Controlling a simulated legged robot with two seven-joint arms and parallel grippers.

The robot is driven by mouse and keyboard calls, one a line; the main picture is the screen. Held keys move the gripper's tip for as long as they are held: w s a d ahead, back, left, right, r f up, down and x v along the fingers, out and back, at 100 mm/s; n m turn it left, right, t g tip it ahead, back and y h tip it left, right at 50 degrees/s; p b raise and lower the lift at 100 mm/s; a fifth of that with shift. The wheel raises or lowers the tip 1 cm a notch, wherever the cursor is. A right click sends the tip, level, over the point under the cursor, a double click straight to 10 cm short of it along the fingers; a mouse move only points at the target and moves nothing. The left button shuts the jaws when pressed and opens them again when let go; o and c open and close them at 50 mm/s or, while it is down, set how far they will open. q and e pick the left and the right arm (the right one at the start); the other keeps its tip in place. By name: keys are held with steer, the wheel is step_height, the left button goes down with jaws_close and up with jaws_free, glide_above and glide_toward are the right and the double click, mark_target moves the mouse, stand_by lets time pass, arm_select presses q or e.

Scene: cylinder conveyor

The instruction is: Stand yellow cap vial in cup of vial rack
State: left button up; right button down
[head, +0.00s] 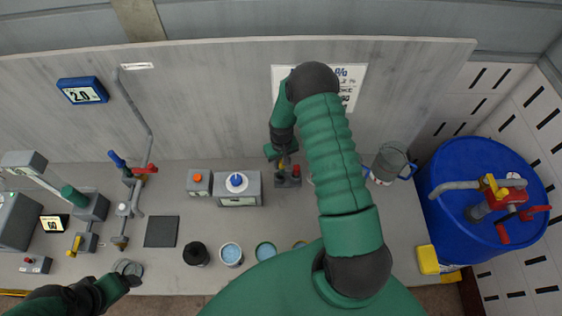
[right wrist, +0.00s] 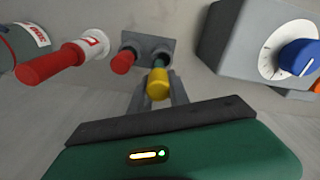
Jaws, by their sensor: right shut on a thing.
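The yellow cap vial (right wrist: 158,84) is between the fingers of my right gripper (right wrist: 160,92), its yellow cap toward the wrist camera. In the head view my right gripper (head: 279,154) is at the vial rack (head: 288,182), with the yellow cap (head: 287,161) just above the rack. The small grey rack (right wrist: 150,42) also shows in the right wrist view, with a red cap vial (right wrist: 123,62) in it. The yellow vial's lower end is over or in the other cup; I cannot tell how deep.
Left of the rack stand a grey box with a blue knob (head: 236,181) and one with an orange button (head: 199,182). Several round containers line the front edge. A grey-green jug (head: 389,161) and a blue barrel (head: 450,160) are at the right.

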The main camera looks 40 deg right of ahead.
mark_target(279, 172)
arm_select(q)
steer(key=shift+a+f, duration=0.1)
steer(key=shift+a, duration=0.45)
arm_select(e)
steer(key=shift+a+r, duration=0.15)
steer(key=shift+a, duration=0.7)
steer(key=shift+d+f, duration=0.25)
steer(key=shift+f, duration=0.05)
steer(key=shift+d+f+b, duration=0.1)
steer(key=shift+f+b, duration=0.35)
steer(key=shift+b, duration=0.1)
steer(key=shift+a+f+b, duration=0.2)
steer(key=shift+f+b, duration=0.6)
steer(key=shift+f, duration=0.1)
steer(key=shift+d+f+b, duration=0.1)
steer(key=shift+f+b, duration=0.4)
steer(key=shift+f, duration=0.15)
arm_select(q)
steer(key=f, duration=0.3)
steer(key=shift+d+f, duration=0.3)
arm_select(e)
steer(key=shift+d, duration=0.15)
arm_select(q)
steer(key=shift+f, duration=0.25)
